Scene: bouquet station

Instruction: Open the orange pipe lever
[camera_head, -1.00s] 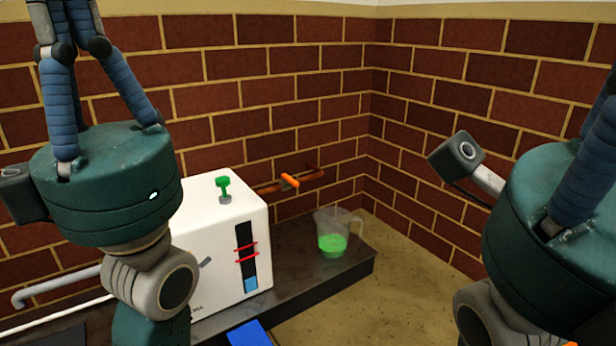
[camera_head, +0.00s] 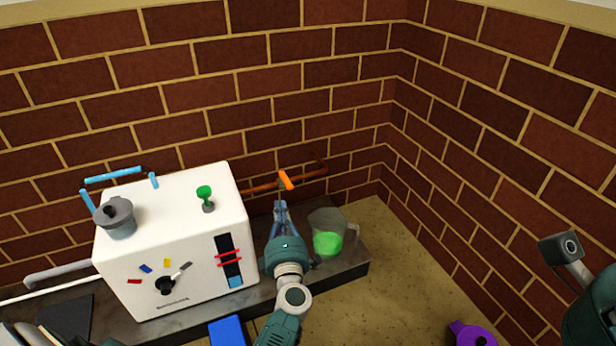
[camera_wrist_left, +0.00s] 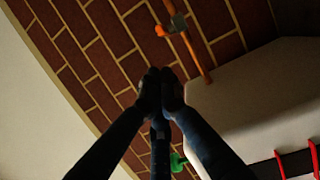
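The orange pipe lever (camera_head: 286,180) sits on a copper-orange pipe (camera_head: 262,187) along the brick wall, behind the white machine's right side. In the left wrist view the lever (camera_wrist_left: 161,30) and pipe (camera_wrist_left: 194,52) show beyond the fingertips. My left gripper (camera_head: 280,205) is just below and in front of the lever in the head view, pointing up at it. Its fingers (camera_wrist_left: 160,88) meet at the tips in the wrist view, with nothing visible between them. A gap to the lever shows there. My right gripper is out of view; only part of my right arm shows at the right edge.
The white machine (camera_head: 172,235) stands left of my left arm, with a green valve (camera_head: 205,197) on top. A jug of green liquid (camera_head: 328,240) stands close to the right on the dark counter (camera_head: 348,278). A purple object (camera_head: 472,334) is at the lower right.

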